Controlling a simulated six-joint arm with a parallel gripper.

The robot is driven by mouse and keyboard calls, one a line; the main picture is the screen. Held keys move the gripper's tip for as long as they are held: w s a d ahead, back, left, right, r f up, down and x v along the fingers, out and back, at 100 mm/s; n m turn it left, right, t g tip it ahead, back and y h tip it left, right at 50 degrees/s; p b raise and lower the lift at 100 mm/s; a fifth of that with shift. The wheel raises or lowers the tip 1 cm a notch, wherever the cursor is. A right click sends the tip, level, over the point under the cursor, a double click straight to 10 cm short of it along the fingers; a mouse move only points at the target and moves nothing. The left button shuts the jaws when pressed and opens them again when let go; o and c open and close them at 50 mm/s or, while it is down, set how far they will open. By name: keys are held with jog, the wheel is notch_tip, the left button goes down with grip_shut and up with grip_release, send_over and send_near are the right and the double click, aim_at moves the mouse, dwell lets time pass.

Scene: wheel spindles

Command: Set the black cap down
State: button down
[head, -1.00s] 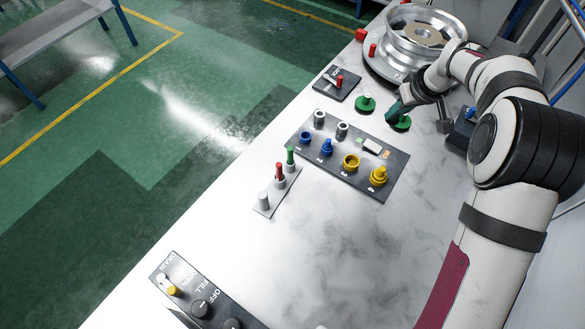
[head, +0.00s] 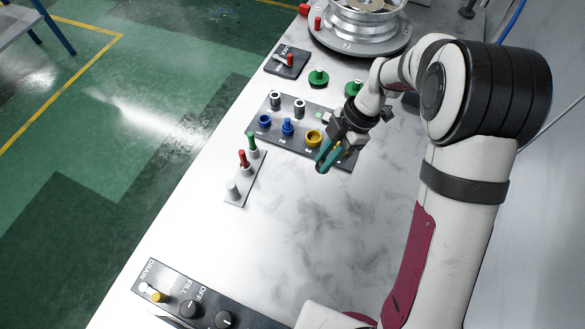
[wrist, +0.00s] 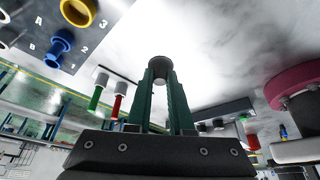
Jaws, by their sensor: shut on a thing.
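My gripper (head: 324,161) has teal fingers that point down over the white bench, at the near right side of the dark numbered board (head: 258,143). In the wrist view the fingers are shut on the black cap (wrist: 160,69), a short round piece held between the tips. Its round end face looks grey there. In the head view the cap is mostly hidden by the fingers. It appears held above the bench, but the exact height is not clear.
The board carries a blue ring (head: 264,120), a blue post (head: 287,127), a yellow ring (head: 313,137) and silver posts. A peg strip (head: 238,187) stands left. Green knobs (head: 318,78) and a wheel (head: 362,25) are behind.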

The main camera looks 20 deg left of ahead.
jog(key=a+f, duration=0.2)
jog(key=a, duration=0.1)
jog(key=a+f, duration=0.1)
jog(key=a, duration=0.1)
jog(key=shift+s+a+f, duration=0.15)
jog(key=shift+s+a, duration=0.05)
jog(key=shift+s, duration=0.05)
jog(key=shift+f, duration=2)
jog(key=c, duration=0.8)
grip_release()
jog(key=shift+f, duration=0.1)
